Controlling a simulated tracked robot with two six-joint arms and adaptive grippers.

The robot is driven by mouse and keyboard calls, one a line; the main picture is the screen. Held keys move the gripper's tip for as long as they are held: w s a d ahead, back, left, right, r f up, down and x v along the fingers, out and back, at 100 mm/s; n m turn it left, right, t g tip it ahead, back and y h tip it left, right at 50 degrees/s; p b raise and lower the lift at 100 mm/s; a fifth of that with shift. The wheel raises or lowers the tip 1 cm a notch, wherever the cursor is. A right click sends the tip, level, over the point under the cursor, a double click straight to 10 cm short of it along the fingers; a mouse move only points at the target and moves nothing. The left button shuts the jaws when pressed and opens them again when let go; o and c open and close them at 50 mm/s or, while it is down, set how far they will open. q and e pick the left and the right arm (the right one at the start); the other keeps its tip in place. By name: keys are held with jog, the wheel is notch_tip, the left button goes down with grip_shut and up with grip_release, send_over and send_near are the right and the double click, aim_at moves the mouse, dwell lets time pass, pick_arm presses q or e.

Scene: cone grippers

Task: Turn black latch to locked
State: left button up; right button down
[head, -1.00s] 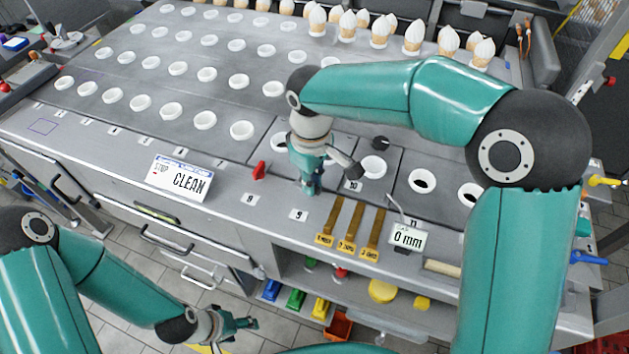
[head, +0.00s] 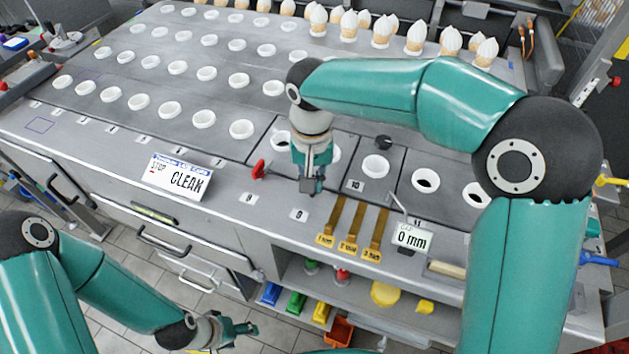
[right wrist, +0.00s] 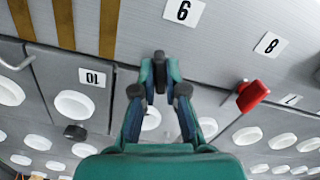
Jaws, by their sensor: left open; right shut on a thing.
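My right gripper (head: 309,188) points down at the counter's front strip, between the red latch and the number 10 label. In the right wrist view its fingers (right wrist: 160,80) are closed on a dark piece, the black latch (right wrist: 159,62); only its top end shows between the fingertips. In the head view the gripper hides most of the latch, so I cannot read its exact angle. My left gripper (head: 240,329) is open and empty, low in front of the counter.
A red latch (head: 259,169) stands left of my right gripper and also shows in the right wrist view (right wrist: 252,95). A black knob (head: 383,142) sits near a white cup ring (head: 375,166). The CLEAN sign (head: 178,178), brass strips (head: 349,230) and 0 mm sign (head: 411,237) are nearby.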

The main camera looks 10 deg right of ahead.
jog(key=m, duration=0.3)
jog(key=shift+m, duration=0.3)
jog(key=shift+b, duration=0.3)
jog(key=c, duration=1.2)
grip_release()
jog(key=shift+r, duration=0.15)
notch_tip(320, 180, up, 12)
jog(key=shift+f, duration=0.15)
